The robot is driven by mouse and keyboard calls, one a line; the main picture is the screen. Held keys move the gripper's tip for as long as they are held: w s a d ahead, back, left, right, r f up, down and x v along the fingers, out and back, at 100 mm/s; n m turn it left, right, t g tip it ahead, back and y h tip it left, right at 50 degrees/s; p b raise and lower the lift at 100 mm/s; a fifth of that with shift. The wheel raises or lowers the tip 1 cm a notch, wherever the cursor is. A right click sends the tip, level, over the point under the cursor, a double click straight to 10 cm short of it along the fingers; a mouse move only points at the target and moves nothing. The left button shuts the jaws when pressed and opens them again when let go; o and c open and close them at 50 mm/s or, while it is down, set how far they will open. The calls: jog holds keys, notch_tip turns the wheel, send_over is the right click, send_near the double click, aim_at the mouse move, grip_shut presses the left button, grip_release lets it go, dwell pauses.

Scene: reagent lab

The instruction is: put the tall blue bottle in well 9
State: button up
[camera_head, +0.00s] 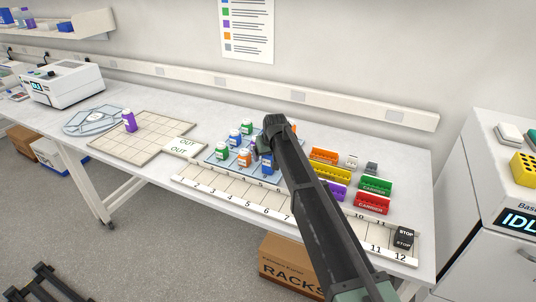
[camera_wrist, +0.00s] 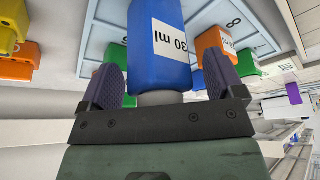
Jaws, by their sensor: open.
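A blue bottle (camera_wrist: 160,45) with a white "30 ml" label and a grey cap fills the middle of the wrist view. My gripper (camera_wrist: 163,77) is open, with one finger on each side of its neck end; I cannot tell whether they touch it. In the head view a blue bottle (camera_head: 266,166) stands at the near right of the pale blue tray (camera_head: 209,160), beside my arm. Another blue bottle (camera_head: 234,137) stands farther left. The wrist view shows an "8" on the tray (camera_wrist: 104,32). My arm hides part of the tray and numbered strip; number 9 is not readable.
Green (camera_head: 222,152) and orange (camera_head: 244,157) bottles crowd the tray. The numbered strip (camera_head: 225,189) runs along the front, with a black STOP block (camera_head: 404,237) at its right. Coloured carriers, including a red one (camera_head: 371,203), stand right of my arm. A purple bottle (camera_head: 129,121) stands on the left grid.

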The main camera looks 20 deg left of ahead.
jog(key=p+v, duration=1.1)
jog(key=v, duration=0.2)
jog(key=s+d+f+m+g+h, duration=0.15)
jog(key=s+d, duration=0.25)
jog(key=d, duration=0.7)
jog(key=s+d+m+t, duration=0.15)
jog(key=s+d, duration=0.25)
jog(key=d, duration=0.8)
jog(key=s+d+m+g+h, duration=0.1)
jog(key=s+d+m+g, duration=0.2)
jog(key=s+d, duration=1.6)
jog(key=shift+s+d+f+m, duration=0.25)
jog(key=shift+s+d+m, duration=0.15)
jog(key=shift+d+m, duration=0.7)
notch_tip(320, 180, down, 5)
jog(key=b, duration=0.5)
jog(key=shift+f, duration=0.2)
